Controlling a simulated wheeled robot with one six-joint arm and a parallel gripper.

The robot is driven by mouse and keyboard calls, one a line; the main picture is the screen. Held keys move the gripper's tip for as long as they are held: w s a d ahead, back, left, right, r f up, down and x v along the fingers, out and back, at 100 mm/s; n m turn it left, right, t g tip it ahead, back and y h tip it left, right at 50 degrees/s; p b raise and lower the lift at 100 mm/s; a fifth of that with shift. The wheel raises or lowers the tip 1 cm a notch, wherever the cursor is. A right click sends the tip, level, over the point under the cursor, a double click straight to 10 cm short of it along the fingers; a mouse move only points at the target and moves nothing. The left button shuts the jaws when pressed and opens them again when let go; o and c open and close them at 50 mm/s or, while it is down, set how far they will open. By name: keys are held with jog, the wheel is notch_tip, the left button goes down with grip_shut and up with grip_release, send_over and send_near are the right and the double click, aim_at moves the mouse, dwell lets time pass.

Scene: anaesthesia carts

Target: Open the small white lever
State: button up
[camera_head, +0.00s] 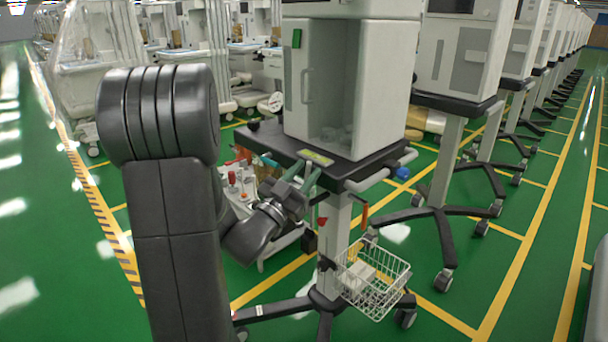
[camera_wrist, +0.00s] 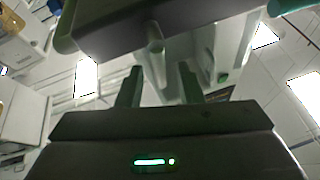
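A small pale rod with a rounded end (camera_wrist: 155,46) hangs below the dark tabletop edge in the wrist view; it may be the white lever, but I cannot be sure. My gripper (camera_wrist: 160,84) is below it with its two fingers apart and nothing visible between them. The rod's end is above the gap, and I cannot tell whether anything touches. In the head view my gripper (camera_head: 304,174) is at the front left edge of the cart's black tabletop (camera_head: 283,147). No white lever can be made out there.
A pale cabinet (camera_head: 370,90) stands on the cart. Below are the cart's post (camera_head: 333,255), a red tab (camera_head: 323,222), an orange-red handle (camera_head: 364,215) and a wire basket (camera_head: 372,285). More carts line the right. Green floor is open at left.

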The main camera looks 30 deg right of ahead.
jog(key=v, duration=1.4)
jog(key=shift+d, duration=0.1)
jog(key=x, duration=1.4)
jog(key=v, duration=1.3)
jog(key=x, duration=1.3)
jog(key=shift+r, duration=0.1)
jog(key=shift+s+f+m+g+h, duration=0.15)
jog(key=shift+m+g, duration=0.2)
jog(key=shift+m, duration=0.3)
jog(key=shift+s+m+g+h, duration=0.1)
jog(key=shift+m+g+h, duration=0.1)
jog(key=shift+m+g, duration=0.35)
jog(key=shift+s+f+m+g+h, duration=0.1)
jog(key=shift+m+g+h, duration=0.1)
jog(key=shift+m, duration=0.6)
